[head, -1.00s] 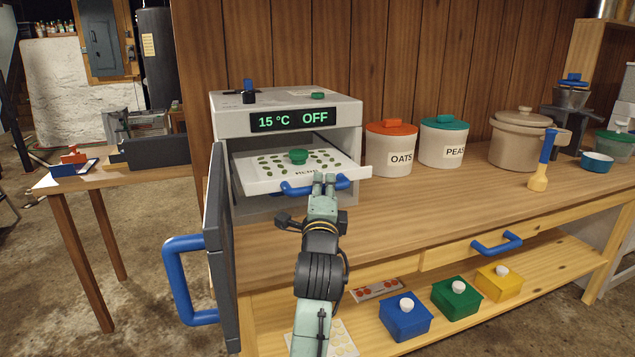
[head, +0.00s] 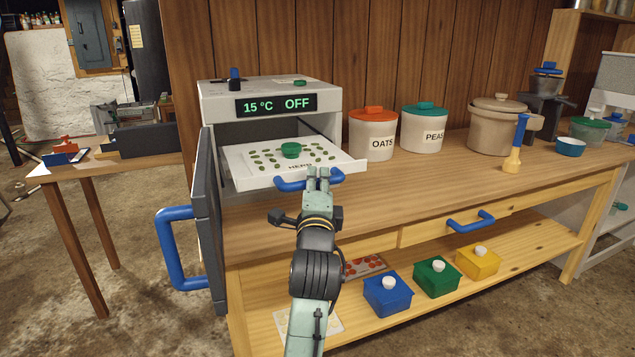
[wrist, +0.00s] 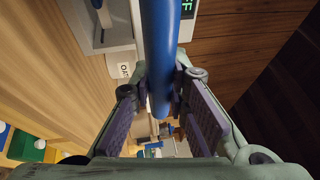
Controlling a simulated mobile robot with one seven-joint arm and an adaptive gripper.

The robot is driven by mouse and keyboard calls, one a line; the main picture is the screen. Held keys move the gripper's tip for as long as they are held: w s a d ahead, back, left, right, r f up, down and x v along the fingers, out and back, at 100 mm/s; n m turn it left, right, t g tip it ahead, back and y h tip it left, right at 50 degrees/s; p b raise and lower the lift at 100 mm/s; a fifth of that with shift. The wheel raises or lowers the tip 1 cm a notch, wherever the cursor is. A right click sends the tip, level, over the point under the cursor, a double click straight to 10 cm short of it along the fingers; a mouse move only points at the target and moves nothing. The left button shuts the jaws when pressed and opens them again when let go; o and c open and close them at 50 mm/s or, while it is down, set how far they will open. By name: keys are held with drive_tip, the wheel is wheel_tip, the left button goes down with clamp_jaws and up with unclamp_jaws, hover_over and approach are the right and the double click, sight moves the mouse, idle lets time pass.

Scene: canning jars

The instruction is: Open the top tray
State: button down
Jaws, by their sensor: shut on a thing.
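The top tray (head: 245,182) is white and is slid part way out of the grey dehydrator (head: 215,103). Green pieces and a green knob (head: 291,150) sit on the tray. Its blue handle (head: 290,184) is on the front edge. My gripper (head: 318,178) is shut on the right part of this handle. In the wrist view the blue handle (wrist: 160,45) runs between the two purple-padded fingers. The dehydrator's dark door (head: 208,225) with a large blue handle (head: 170,255) stands swung open at the left. The space below the tray is mostly hidden.
An oats jar (head: 372,145) and a peas jar (head: 424,132) stand right of the dehydrator. The counter (head: 420,185) in front of them is clear. A drawer handle (head: 470,222) sticks out below. Blue, green and yellow boxes (head: 387,297) stand on the lower shelf.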

drive_tip(key=c, duration=1.5)
unclamp_jaws()
drive_tip(key=shift+c, duration=0.2)
drive_tip(key=v, duration=0.7)
drive_tip(key=shift+s, duration=0.25)
